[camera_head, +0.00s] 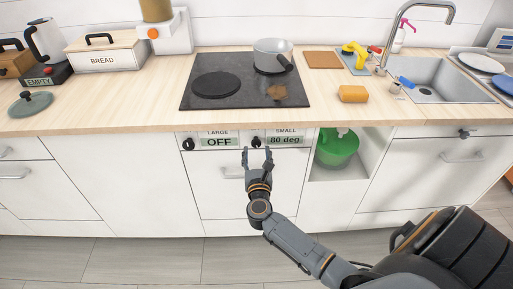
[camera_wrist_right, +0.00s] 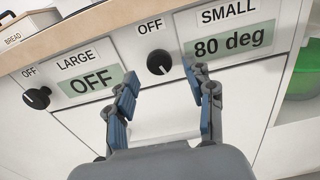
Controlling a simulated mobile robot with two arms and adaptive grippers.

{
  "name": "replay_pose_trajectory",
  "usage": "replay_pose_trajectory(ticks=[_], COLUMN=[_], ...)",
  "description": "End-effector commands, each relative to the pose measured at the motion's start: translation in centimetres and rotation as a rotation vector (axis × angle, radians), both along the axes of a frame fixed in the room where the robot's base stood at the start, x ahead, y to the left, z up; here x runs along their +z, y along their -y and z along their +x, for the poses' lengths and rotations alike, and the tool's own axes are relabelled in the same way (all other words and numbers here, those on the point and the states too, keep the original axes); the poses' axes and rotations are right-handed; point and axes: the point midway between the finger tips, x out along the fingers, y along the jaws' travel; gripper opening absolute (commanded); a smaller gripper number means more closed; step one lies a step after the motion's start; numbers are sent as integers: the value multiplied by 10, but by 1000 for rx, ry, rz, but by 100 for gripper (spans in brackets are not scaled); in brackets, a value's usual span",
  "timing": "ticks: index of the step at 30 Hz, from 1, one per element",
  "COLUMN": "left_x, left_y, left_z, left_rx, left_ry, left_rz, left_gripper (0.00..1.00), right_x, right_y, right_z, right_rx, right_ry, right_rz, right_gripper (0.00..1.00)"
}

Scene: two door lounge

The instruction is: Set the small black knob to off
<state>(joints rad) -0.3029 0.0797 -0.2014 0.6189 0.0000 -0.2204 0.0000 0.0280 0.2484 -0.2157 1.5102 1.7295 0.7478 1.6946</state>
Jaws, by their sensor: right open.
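The small black knob (camera_wrist_right: 158,62) sits on the white front panel below the counter, beside a label reading "SMALL" and a display (camera_wrist_right: 231,41) reading "80 deg". An "OFF" mark is printed up and left of it. The knob also shows in the head view (camera_head: 256,142). A second black knob (camera_wrist_right: 37,97) is at the left, by the "LARGE" label and a display (camera_wrist_right: 90,84) reading "OFF". My right gripper (camera_wrist_right: 158,84) is open and empty, its fingers pointing at the panel just below the small knob; it also shows in the head view (camera_head: 257,152). My left gripper is not in view.
The black cooktop (camera_head: 245,82) with a grey pot (camera_head: 270,52) is on the wooden counter (camera_head: 110,110) above the panel. An open niche with a green bucket (camera_head: 337,148) is right of the panel. The floor in front is clear.

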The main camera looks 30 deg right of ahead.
Motion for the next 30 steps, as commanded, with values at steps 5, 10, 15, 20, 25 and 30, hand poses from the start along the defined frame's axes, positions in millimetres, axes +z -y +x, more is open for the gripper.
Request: replay_pose_trajectory(ticks=[5, 10, 15, 20, 25, 30], left_x=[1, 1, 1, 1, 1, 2], left_y=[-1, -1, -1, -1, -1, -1], left_z=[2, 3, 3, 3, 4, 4], left_rx=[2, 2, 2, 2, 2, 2], left_ry=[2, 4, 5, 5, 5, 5], left_rz=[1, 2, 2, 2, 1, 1], left_gripper=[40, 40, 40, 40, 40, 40], right_x=[0, 0, -1, -1, -1, -1], right_y=[10, 12, 12, 12, 12, 12], right_z=[16, 21, 20, 20, 20, 20], right_rx=[0, 1, 1, 1, 1, 1], right_ry=[-1, -1, -1, -1, -1, -6], right_rz=[0, 1, 1, 1, 1, -7], right_gripper=[53, 53, 53, 27, 0, 0])
